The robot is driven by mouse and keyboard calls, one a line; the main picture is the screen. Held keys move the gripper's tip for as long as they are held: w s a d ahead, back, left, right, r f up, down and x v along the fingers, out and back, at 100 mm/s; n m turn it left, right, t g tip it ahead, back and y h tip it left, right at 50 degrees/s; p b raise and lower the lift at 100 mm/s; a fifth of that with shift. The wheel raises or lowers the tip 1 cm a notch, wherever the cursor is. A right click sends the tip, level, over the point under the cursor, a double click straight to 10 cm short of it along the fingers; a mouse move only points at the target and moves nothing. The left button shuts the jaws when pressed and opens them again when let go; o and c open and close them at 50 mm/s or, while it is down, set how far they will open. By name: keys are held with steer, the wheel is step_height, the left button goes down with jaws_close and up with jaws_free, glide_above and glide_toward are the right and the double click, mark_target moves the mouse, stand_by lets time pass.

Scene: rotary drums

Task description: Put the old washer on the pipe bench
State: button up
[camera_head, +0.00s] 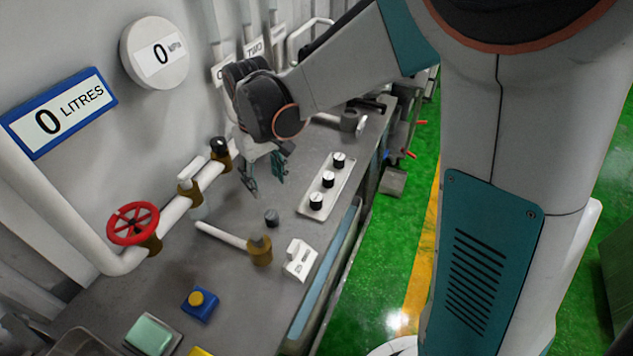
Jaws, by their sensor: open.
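The pipe bench (237,275) is a long grey worktop running along the wall. My gripper (265,180) points down above its middle, with two teal fingers apart and nothing visible between them. A small dark round piece (271,217) sits on the bench a little in front of the gripper; I cannot tell whether it is the old washer. No other thing can be made out as the washer. A white pipe (175,211) with brass fittings and a red handwheel (133,223) runs along the wall, left of the gripper.
A short pipe with a brass end (260,250) and a white block (299,259) stand in front of the gripper. A panel with black knobs (327,187) lies to its right. A blue box with a yellow button (200,304) and a green-topped box (151,335) are nearer.

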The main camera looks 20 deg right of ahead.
steer(key=s+d+r+m+t, duration=0.1)
steer(key=s+d+r+t, duration=0.2)
steer(key=s, duration=0.6)
steer(key=s+d+r+m+t, duration=0.2)
steer(key=s+d+r+t, duration=0.2)
steer(key=s+d+r, duration=0.3)
steer(key=shift+s+d+r+m, duration=0.3)
steer(key=shift+s+d, duration=0.35)
steer(key=shift+s, duration=0.2)
step_height(320, 180, down, 4)
steer(key=b, duration=0.4)
steer(key=shift+f, duration=0.15)
